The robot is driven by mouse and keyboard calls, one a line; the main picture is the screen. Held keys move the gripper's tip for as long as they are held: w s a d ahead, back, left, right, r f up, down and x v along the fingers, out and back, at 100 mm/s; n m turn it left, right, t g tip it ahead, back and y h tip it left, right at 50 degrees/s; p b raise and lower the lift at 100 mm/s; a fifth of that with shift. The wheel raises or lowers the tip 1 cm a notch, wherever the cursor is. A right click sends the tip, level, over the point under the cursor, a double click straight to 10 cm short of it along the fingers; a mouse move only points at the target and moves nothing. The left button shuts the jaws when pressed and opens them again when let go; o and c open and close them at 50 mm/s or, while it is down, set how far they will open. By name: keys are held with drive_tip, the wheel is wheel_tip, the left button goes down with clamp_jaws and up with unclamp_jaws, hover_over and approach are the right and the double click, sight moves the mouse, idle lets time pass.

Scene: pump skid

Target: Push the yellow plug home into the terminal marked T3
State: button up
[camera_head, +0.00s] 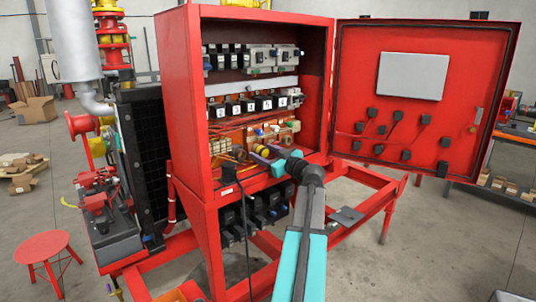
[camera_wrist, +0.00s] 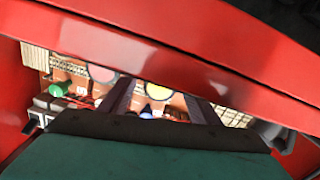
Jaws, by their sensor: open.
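A yellow round face (camera_wrist: 158,90), which looks like the yellow plug, shows in the wrist view in front of the brown terminal board (camera_wrist: 178,101). My gripper (camera_wrist: 161,94) is open, with one dark finger on each side of the yellow face in that view. I cannot tell whether the fingers touch it. In the head view my gripper (camera_head: 262,152) reaches into the lower part of the red cabinet, near the board. The terminal marks are too small to read, so I cannot pick out T3. How deep the plug sits is hidden.
The cabinet's red edge (camera_wrist: 170,60) crosses the wrist view close to my gripper. A green round part (camera_wrist: 62,88) and a pinkish disc (camera_wrist: 100,74) are on the board's left. In the head view the cabinet door (camera_head: 430,75) stands open at right. Black modules (camera_head: 248,105) sit above.

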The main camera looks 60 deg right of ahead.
sight(265, 152)
drive_tip(key=shift+w, duration=0.1)
drive_tip(key=c, duration=1.1)
drive_tip(key=shift+s, duration=0.2)
drive_tip(key=shift+b+v, duration=0.8)
drive_tip(key=shift+v, duration=0.05)
drive_tip(key=shift+b+v, duration=0.85)
drive_tip(key=shift+v, duration=0.35)
drive_tip(key=shift+s+r, duration=0.1)
